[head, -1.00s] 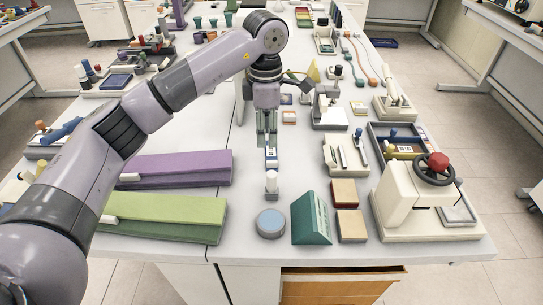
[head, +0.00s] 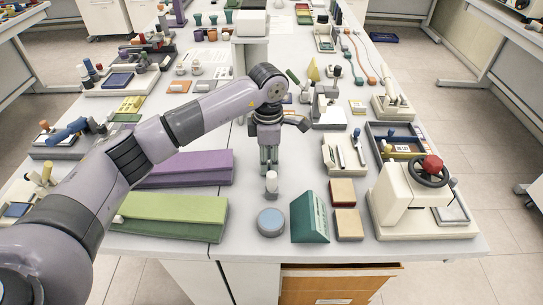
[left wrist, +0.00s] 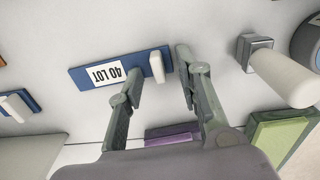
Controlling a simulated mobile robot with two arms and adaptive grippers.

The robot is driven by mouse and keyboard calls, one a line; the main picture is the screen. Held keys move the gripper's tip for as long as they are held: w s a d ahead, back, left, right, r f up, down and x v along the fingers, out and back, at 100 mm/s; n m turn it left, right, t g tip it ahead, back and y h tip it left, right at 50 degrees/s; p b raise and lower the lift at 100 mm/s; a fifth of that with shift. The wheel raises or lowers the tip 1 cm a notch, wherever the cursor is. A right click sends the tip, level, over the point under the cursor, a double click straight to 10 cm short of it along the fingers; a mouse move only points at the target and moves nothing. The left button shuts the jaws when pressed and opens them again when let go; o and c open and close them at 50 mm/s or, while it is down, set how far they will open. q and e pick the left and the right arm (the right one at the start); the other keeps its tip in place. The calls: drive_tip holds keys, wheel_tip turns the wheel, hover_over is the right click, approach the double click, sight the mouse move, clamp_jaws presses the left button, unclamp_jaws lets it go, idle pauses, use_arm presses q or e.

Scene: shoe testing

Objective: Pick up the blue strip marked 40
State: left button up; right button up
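The blue strip (left wrist: 112,70) has a white label reading "40 LOT" and a white upright grip (left wrist: 157,67) near one end. It lies on the white table in the left wrist view. My left gripper (left wrist: 161,68) is open, its two fingers on either side of the white grip, with gaps showing. In the head view my left gripper (head: 268,165) points down at the table and hides the strip. My right gripper is not in view.
A white-topped stamp-like piece (head: 271,184) stands close to the gripper. Nearby are a round grey-blue tin (head: 271,223), a green wedge (head: 309,218), and purple (head: 185,168) and green (head: 175,213) long blocks. Another blue strip (left wrist: 22,103) lies at left in the wrist view.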

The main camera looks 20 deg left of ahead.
use_arm(q)
clamp_jaws()
drive_tip(key=shift+r, duration=0.1)
idle(0.3)
